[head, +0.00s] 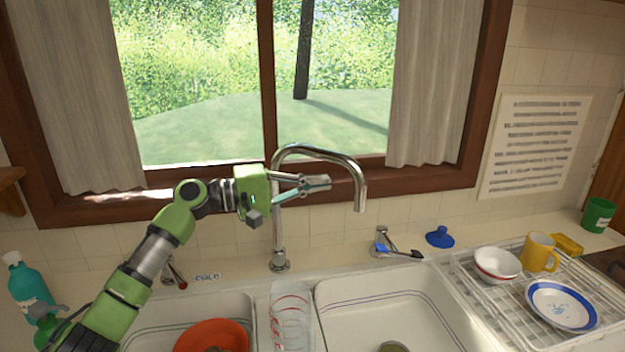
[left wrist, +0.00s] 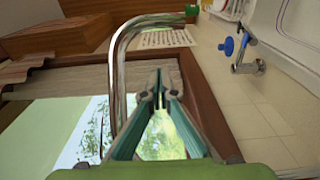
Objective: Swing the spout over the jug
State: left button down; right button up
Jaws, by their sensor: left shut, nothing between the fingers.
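The chrome spout (head: 318,150) rises from its base behind the sink and arches to the right. Its outlet points down over the right basin. The clear jug (head: 291,318) with red markings stands between the two basins, left of the outlet. My left gripper (head: 326,183) is shut and empty. It is at the height of the arch, between the riser and the outlet in the head view. In the left wrist view the spout (left wrist: 121,75) curves past the fingertips (left wrist: 160,90); I cannot tell whether they touch. My right gripper is not in view.
A red bowl (head: 212,336) is in the left basin. A tap handle (head: 398,251) and a blue stopper (head: 439,237) are on the right. A teal bottle (head: 29,284) is at far left. The window is behind.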

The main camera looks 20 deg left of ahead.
pick_arm(q)
jog(key=d+p, duration=0.4)
jog(key=d, duration=0.2)
jog(key=shift+w+d, duration=0.15)
jog(key=shift+f, duration=0.1)
